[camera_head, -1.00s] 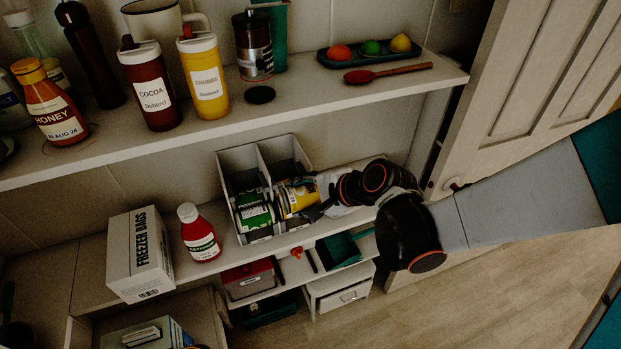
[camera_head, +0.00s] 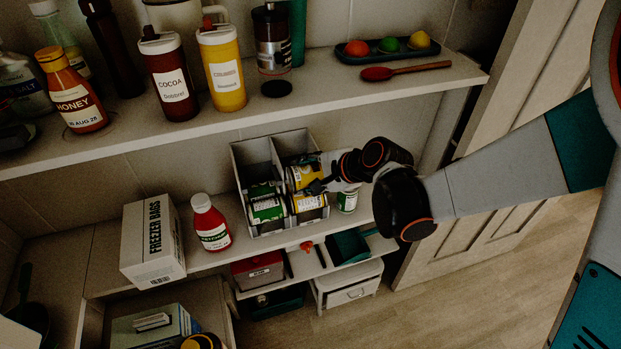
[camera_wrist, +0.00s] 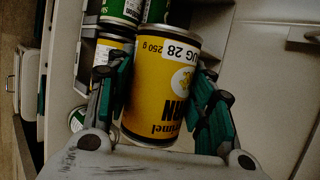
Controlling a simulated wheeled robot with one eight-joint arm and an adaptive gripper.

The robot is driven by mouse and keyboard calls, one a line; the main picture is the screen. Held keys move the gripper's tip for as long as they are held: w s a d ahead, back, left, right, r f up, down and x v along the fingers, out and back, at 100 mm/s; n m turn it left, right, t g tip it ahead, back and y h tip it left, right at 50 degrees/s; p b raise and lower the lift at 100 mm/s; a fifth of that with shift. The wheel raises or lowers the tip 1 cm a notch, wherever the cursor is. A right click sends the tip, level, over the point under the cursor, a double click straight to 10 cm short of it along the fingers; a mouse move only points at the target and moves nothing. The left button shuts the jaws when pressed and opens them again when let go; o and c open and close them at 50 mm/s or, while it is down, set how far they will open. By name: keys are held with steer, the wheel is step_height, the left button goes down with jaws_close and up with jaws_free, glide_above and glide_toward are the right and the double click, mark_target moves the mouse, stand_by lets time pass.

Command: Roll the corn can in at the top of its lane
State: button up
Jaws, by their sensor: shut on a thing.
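My gripper (camera_head: 316,187) is shut on a yellow corn can (camera_wrist: 160,88), which lies between its fingers in the wrist view. In the head view the held corn can (camera_head: 303,178) is at the upper part of the right lane of a grey two-lane dispenser (camera_head: 250,152). Whether it touches the lane floor I cannot tell. Another yellow can (camera_head: 309,206) lies at the front of that lane, and also shows in the wrist view (camera_wrist: 108,48). Green-labelled cans (camera_head: 266,209) lie in the left lane.
A green-labelled can (camera_head: 347,201) stands right of the dispenser, close under my gripper. A ketchup bottle (camera_head: 211,225) and freezer bags box (camera_head: 153,243) stand to the left. The upper shelf (camera_head: 340,95) overhangs behind, holding jars and a tray (camera_head: 388,52).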

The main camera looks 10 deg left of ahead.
steer(key=w+a, duration=0.1)
steer(key=w, duration=0.1)
steer(key=w+a, duration=0.2)
steer(key=w, duration=0.1)
steer(key=shift+w+a+f, duration=0.15)
steer(key=shift+w+a, duration=0.1)
steer(key=shift+w, duration=0.1)
steer(key=shift+f+b, duration=0.5)
steer(key=shift+f, duration=0.2)
stand_by(0.4)
steer(key=o, duration=1.5)
steer(key=shift+s+d, duration=0.1)
